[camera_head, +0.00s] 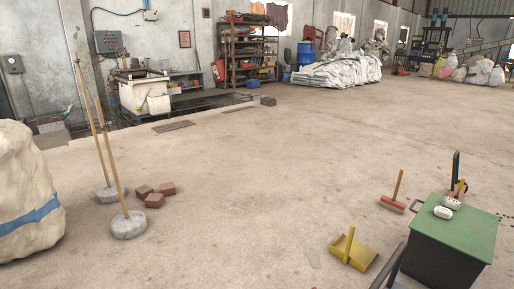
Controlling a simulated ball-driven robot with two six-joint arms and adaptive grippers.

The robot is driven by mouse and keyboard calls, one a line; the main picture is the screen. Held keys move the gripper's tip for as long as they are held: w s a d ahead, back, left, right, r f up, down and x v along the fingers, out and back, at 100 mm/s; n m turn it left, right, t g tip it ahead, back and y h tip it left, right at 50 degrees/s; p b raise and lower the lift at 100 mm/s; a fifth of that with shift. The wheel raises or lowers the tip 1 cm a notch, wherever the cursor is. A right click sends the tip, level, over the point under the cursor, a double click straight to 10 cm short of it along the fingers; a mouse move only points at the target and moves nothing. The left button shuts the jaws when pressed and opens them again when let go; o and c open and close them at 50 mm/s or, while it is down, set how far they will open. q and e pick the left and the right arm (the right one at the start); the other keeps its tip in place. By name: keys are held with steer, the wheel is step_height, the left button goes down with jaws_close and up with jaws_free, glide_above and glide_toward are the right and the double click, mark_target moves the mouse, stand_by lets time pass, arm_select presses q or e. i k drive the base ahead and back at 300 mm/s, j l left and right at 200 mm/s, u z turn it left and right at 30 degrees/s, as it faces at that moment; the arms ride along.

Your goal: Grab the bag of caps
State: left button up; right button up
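A large cream bag (25,190) with a blue band stands on the floor at the left edge, partly cut off by the frame. More bags stand far off at the back right, among them a yellow one (441,68) and a white one (480,72). No caps show, so I cannot tell which bag holds them. Neither of my grippers is in view.
Poles in concrete feet (129,224) and red bricks (154,194) stand beside the cream bag. The middle floor is clear.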

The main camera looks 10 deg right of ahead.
mark_target(451, 203)
steer(key=i+j+u, duration=0.15)
steer(key=i+u, duration=0.25)
steer(key=i, duration=0.3)
steer(key=i+u, duration=0.45)
steer(key=i, duration=0.25)
steer(key=i+l+z, duration=0.1)
steer(key=i+z, duration=0.65)
steer(key=i+j+z, duration=0.2)
steer(key=i+z, duration=0.2)
steer(key=i+l+z, duration=0.2)
steer(key=i+z, duration=0.6)
steer(key=i, duration=0.25)
steer(key=i+j+z, duration=0.2)
steer(key=i+z, duration=0.4)
steer(key=i, duration=0.9)
steer(key=i+j+z, duration=0.25)
steer(key=i, duration=0.8)
steer(key=i+z, duration=0.35)
steer(key=i, duration=0.15)
steer(key=i+z, duration=0.35)
steer(key=i, duration=0.15)
